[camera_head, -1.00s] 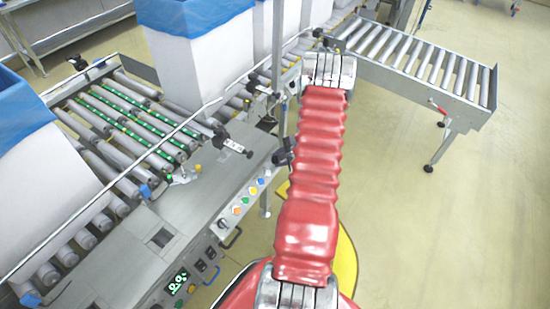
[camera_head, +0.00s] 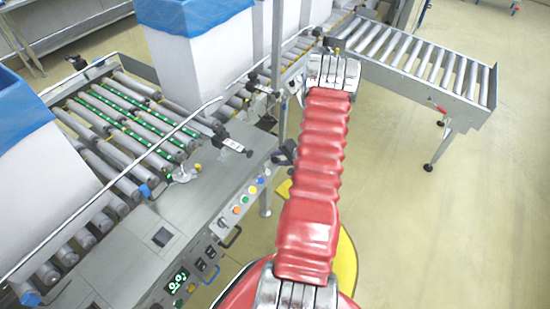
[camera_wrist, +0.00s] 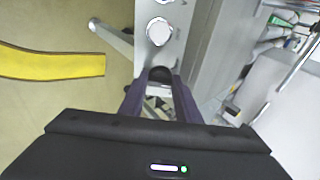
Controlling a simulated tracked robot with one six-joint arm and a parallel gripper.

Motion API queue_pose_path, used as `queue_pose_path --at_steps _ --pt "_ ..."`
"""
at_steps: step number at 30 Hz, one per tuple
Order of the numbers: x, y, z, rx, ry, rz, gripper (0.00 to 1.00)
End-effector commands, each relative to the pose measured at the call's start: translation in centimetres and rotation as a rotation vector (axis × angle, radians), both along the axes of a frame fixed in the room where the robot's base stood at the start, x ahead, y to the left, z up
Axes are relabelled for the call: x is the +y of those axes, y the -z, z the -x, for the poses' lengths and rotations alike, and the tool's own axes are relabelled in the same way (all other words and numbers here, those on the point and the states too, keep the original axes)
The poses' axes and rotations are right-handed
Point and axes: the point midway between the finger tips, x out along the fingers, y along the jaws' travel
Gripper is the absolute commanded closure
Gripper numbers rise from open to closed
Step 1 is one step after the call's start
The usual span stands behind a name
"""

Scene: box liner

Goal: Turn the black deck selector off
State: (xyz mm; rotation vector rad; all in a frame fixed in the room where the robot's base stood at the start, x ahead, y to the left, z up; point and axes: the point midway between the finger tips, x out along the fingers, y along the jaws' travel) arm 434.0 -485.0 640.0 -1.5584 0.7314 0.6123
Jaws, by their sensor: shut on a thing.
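In the wrist view, the two dark fingers of my gripper (camera_wrist: 160,86) are shut on the black deck selector (camera_wrist: 160,73), a small dark knob on a light grey panel (camera_wrist: 176,52). Its lower part is hidden between the fingertips, so I cannot read which way it points. In the head view, a dark part of my gripper (camera_head: 284,154) shows beside the upright post, left of my red-sleeved arm. The selector itself cannot be made out there.
Two pale round controls (camera_wrist: 159,31) sit beyond the selector. A nearer panel carries coloured buttons (camera_head: 244,199) and a green display (camera_head: 178,281). Roller conveyors with blue-lined white boxes (camera_head: 200,55) stand left. A metal post (camera_head: 277,70) rises close to my arm. Open floor lies right.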

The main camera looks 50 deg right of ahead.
Motion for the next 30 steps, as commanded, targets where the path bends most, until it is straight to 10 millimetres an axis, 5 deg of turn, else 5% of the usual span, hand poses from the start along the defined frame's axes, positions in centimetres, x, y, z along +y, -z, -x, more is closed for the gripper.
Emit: queue_pose_path --at_steps 14,15,17,30 --pt "-0.5 -0.8 -0.6 -0.017 -0.015 0.022 0.93" --pt "-0.4 -0.8 -0.6 -0.017 -0.015 0.022 0.67" --pt "-0.4 -0.7 -0.6 -0.017 -0.015 0.022 0.63" --pt "-0.3 -1.6 0.4 -0.014 -0.012 0.019 0.62"
